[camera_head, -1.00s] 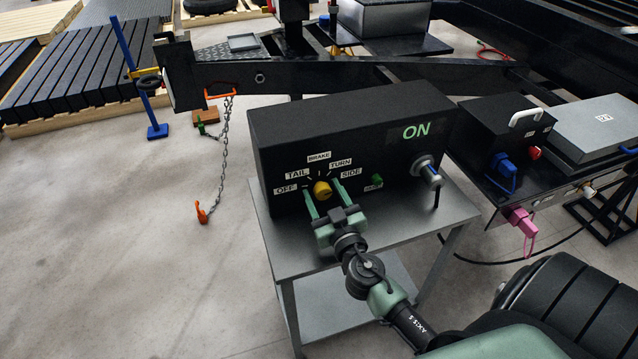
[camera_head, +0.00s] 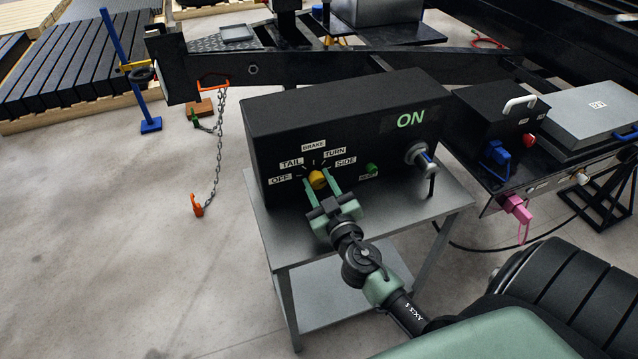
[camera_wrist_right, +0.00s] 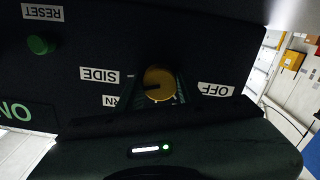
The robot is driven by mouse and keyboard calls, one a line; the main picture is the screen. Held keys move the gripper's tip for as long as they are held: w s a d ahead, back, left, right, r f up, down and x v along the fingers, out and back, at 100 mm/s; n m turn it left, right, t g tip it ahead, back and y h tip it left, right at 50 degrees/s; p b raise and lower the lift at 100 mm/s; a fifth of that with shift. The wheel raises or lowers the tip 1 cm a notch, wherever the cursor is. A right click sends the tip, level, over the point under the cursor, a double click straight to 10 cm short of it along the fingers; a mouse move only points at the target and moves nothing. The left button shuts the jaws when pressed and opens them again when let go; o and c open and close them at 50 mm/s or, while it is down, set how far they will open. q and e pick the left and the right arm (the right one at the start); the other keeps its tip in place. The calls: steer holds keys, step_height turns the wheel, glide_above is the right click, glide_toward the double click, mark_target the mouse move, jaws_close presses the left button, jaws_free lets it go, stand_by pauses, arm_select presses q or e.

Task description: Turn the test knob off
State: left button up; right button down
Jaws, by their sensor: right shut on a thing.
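The yellow test knob (camera_head: 317,179) is on the front of a black box (camera_head: 345,120), with labels OFF, TAIL, BRAKE, TURN and SIDE around it. My right gripper (camera_head: 320,186) is shut on the knob, a green finger at each side. In the right wrist view the knob (camera_wrist_right: 158,84) appears upside down, between the OFF label (camera_wrist_right: 215,90) and the SIDE label (camera_wrist_right: 99,75). A dark mark shows on its left edge, towards SIDE and the partly hidden TURN label; its exact setting I cannot tell. My left gripper is out of view.
The box stands on a metal table (camera_head: 400,210). A trailer frame is behind. Open floor lies left.

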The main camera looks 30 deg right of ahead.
steer(key=n, duration=0.3)
steer(key=shift+n+b, duration=0.3)
steer(key=n, duration=0.3)
steer(key=shift+n, duration=0.3)
steer(key=n, duration=0.3)
steer(key=shift+n, duration=0.3)
steer(key=n, duration=0.4)
steer(key=shift+r+n, duration=0.1)
steer(key=shift+n, duration=0.2)
steer(key=n, duration=0.3)
steer(key=shift+n+p, duration=0.3)
steer(key=shift+p, duration=0.1)
steer(key=n, duration=0.3)
steer(key=shift+n+p, duration=0.3)
steer(key=shift+p, duration=0.05)
steer(key=n+p, duration=0.1)
steer(key=n, duration=0.2)
steer(key=shift+w+r+n, duration=0.1)
steer(key=shift+n, duration=0.2)
steer(key=n+p, duration=0.1)
steer(key=n, duration=0.3)
steer(key=shift+d, duration=0.1)
